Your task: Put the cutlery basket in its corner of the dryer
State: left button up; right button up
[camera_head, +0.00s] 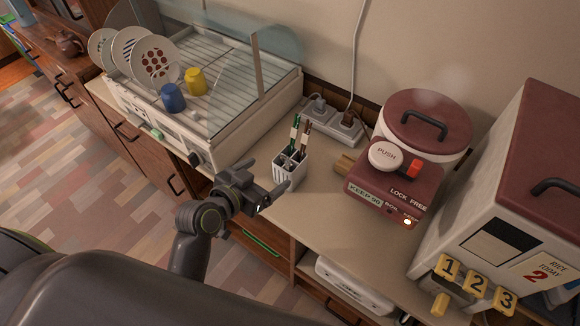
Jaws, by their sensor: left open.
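The white slotted cutlery basket (291,173) stands upright on the counter, right of the dish dryer, with green and brown-tipped utensils sticking up from it. My left gripper (266,178) is open just to the left of the basket, fingers pointing toward it; I cannot tell whether a fingertip touches it. The cream dish dryer (222,142) stands at the upper left, with a wire rack and a clear cover. Its right part is bare rack beside a clear upright panel. My right gripper is not in view.
Several plates (155,62), a blue cup (173,98) and a yellow cup (196,81) sit in the dryer's left part. A power strip (335,122) lies behind the basket. A red-and-white hot-water pot (405,160) and a rice dispenser (505,195) stand at the right.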

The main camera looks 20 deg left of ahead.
aim_at(277, 168)
pick_arm(q)
jog(key=p+x, duration=0.1)
jog(key=x, duration=0.4)
jog(key=shift+f, duration=0.15)
jog(key=shift+f+p+x, duration=0.2)
jog(key=shift+p+x, duration=0.25)
jog(key=shift+x, duration=1.6)
jog(key=shift+s+a, duration=0.1)
jog(key=shift+c, duration=0.3)
jog(key=c, duration=1.4)
